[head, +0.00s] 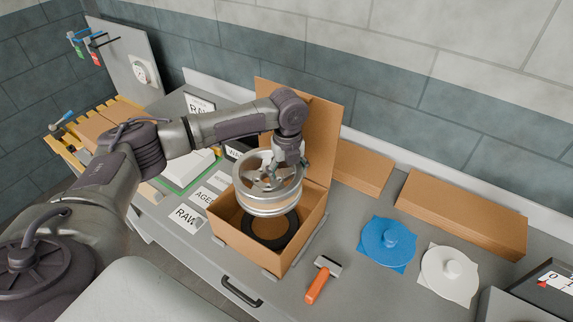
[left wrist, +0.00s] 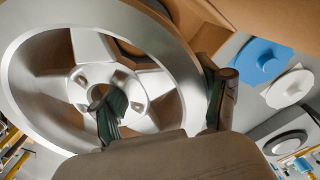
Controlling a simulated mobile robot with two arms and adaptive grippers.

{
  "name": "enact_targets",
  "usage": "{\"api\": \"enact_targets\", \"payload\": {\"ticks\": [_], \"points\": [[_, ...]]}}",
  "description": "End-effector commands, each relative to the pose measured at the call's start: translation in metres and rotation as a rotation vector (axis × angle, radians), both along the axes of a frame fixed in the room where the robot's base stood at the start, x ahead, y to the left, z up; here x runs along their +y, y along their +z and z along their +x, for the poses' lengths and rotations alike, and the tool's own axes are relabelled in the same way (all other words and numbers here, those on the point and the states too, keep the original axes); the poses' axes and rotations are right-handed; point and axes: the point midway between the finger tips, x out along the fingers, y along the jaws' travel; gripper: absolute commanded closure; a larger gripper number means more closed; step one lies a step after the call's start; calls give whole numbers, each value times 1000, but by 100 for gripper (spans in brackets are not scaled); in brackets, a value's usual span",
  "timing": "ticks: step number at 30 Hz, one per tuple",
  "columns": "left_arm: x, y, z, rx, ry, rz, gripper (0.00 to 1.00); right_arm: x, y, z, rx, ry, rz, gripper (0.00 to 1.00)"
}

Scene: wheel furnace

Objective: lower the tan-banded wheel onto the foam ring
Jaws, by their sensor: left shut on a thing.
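The silver spoked wheel with a tan band (head: 268,190) hangs over the open cardboard box (head: 235,240), slightly tilted. My left gripper (head: 290,163) is shut on the wheel's rim at its upper right. In the left wrist view the wheel (left wrist: 85,32) fills the left half, and the gripper's fingers (left wrist: 160,105) straddle its rim, one inside by the spokes and one outside. The black foam ring (head: 262,243) lies in the box, below the wheel and apart from it. The wheel hides the ring's far part. My right gripper does not show.
The box's raised flap (head: 322,130) stands behind the wheel. An orange-handled tool (head: 318,285) lies in front. RAW and AGED labels sit left of the box.

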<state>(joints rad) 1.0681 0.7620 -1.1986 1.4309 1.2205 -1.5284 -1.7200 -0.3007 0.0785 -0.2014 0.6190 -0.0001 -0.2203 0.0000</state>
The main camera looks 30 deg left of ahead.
Motion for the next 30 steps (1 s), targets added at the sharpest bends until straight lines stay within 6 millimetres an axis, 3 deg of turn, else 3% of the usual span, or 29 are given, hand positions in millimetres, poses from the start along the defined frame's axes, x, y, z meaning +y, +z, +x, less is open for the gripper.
{"api": "enact_targets", "payload": {"ticks": [6, 16, 22, 30], "points": [[6, 2, 6, -2, -103, 3, 95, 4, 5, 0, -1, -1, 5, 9], [6, 2, 6, -3, -107, 4, 95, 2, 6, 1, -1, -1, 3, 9], [6, 5, 6, 2, -105, 6, 95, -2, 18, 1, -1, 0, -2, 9], [6, -29, 6, 1, -103, 6, 95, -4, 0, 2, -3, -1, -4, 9]]}}
